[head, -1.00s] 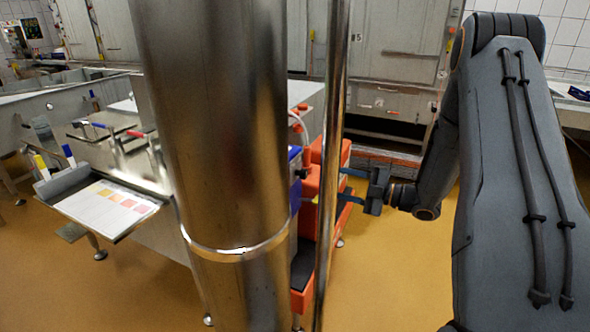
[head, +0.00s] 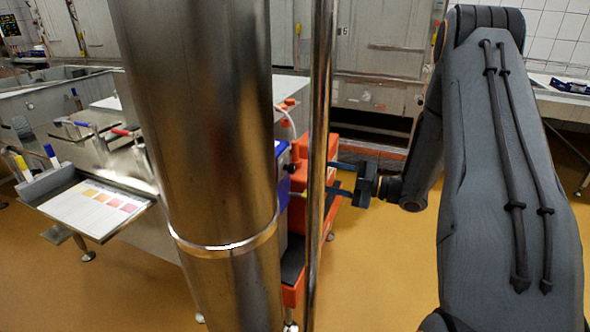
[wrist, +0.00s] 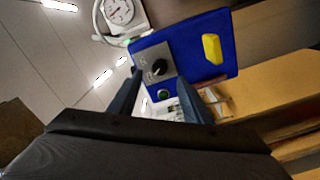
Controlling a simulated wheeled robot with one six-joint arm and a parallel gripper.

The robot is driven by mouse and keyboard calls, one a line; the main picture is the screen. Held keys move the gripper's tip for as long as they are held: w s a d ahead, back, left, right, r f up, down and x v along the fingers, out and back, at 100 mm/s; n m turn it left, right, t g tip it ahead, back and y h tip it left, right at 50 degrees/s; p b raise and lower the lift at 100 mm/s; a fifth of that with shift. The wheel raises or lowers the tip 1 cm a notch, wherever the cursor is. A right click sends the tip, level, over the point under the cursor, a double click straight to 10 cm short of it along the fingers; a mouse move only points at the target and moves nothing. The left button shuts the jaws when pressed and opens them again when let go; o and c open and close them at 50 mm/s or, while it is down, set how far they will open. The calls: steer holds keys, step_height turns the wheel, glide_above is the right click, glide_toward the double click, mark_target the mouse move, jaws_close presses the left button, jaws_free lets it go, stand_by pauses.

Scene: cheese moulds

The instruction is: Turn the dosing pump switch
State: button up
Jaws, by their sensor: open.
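The dosing pump (wrist: 190,45) shows in the wrist view as a blue box with a yellow part (wrist: 211,48). On its face is a grey plate with a black rotary switch (wrist: 159,67) and a round green-ringed button (wrist: 164,94) below it. My gripper (wrist: 162,85) is open, its two blue fingers on either side of the switch in the picture, apart from it as far as I can tell. In the head view my gripper (head: 336,180) reaches left toward the blue pump (head: 283,175), which is mostly hidden behind a steel column.
A steel column (head: 205,120) and a thin pole (head: 318,150) block the middle of the head view. A red stand (head: 345,150) is beside the pump. A tray with a colour chart (head: 95,208) is at left.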

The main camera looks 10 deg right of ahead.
mark_target(295, 169)
steer(key=shift+w+a+r+m+t+h+p, duration=0.15)
steer(key=shift+w+a+m+p, duration=0.55)
steer(key=shift+a+m+p, duration=0.85)
steer(key=shift+w+a+f+m+t+h+p, duration=0.15)
steer(key=shift+w+a+m+p, duration=0.8)
steer(key=shift+m, duration=1.25)
steer(key=shift+w+a+r+m+t+h+p, duration=0.15)
steer(key=shift+w+a+m+p, duration=0.5)
steer(key=shift+m+p, duration=1.05)
steer(key=shift+s+a, duration=0.1)
steer(key=shift+s, duration=0.05)
steer(key=shift+c, duration=0.4)
steer(key=c, duration=0.9)
steer(key=shift+m, duration=0.25)
steer(key=shift+c, duration=0.2)
